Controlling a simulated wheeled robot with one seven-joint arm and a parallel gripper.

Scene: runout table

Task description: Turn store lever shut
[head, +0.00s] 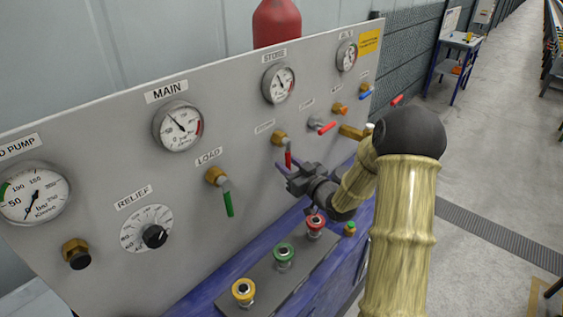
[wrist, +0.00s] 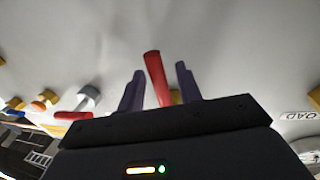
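The store lever (head: 288,158) is a red handle hanging down from a brass valve (head: 280,138), below the gauge labelled STORE (head: 278,83). In the wrist view the red lever (wrist: 155,78) stands between the two purple fingers of my gripper (wrist: 160,88). The fingers are apart, one on each side of it.
A green lever (head: 228,200) labelled LOAD hangs to the left. Another red lever (head: 327,128) and an orange valve (head: 341,108) sit to the right.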

